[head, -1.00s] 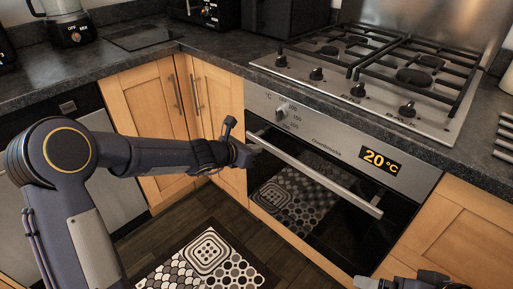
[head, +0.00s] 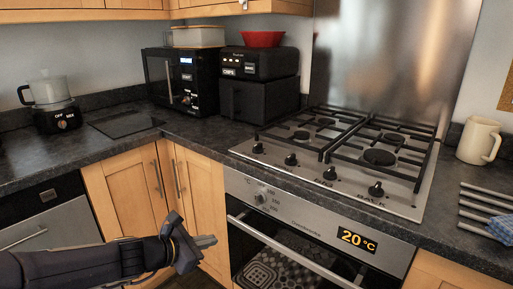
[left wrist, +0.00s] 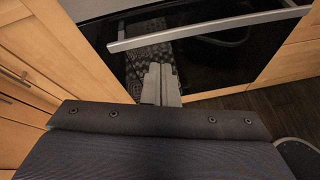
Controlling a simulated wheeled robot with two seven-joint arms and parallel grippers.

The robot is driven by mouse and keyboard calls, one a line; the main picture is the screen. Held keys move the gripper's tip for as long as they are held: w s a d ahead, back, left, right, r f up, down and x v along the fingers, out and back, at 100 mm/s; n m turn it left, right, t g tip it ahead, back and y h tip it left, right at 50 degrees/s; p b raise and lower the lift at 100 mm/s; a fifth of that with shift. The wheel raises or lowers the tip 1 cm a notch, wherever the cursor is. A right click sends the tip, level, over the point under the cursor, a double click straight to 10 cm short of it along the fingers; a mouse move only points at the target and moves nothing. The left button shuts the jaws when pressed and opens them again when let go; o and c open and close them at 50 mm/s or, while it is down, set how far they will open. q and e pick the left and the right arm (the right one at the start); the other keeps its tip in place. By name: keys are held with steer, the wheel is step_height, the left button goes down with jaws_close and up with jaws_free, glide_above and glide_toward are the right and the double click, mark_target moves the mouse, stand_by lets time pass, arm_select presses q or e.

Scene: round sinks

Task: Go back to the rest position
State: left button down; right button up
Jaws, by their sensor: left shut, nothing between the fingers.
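My left gripper (head: 207,241) comes in from the lower left in the head view, in front of the wooden corner cupboard doors and left of the oven. Its fingers are shut with nothing between them. In the left wrist view the shut fingers (left wrist: 161,84) show against the dark oven door, below the oven handle (left wrist: 210,29); they appear apart from it. My right gripper is not in view now.
The oven (head: 310,235) is closed, its display reading 20 °C. Above it is the gas hob (head: 340,155). The dark worktop (head: 60,160) carries a blender (head: 50,100), a microwave (head: 181,80), a black air fryer (head: 259,80) and a cream jug (head: 479,141).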

arm_select(q)
steer(key=s+r+m+g, duration=0.2)
steer(key=s+r+m, duration=0.2)
steer(key=s+m, duration=0.5)
steer(key=s+a+f+m+g+y, duration=0.1)
steer(key=s+a+f+m+y, duration=0.15)
steer(key=s+m, duration=0.6)
steer(key=s+a+f+m+g+y, duration=0.1)
steer(key=s+a+f+m+y, duration=0.15)
steer(key=s+m, duration=0.6)
step_height(320, 180, up, 20)
steer(key=s+n+p, duration=0.2)
steer(key=p, duration=1.8)
steer(key=shift+s+a+f+n, duration=0.2)
steer(key=shift+a+n, duration=0.1)
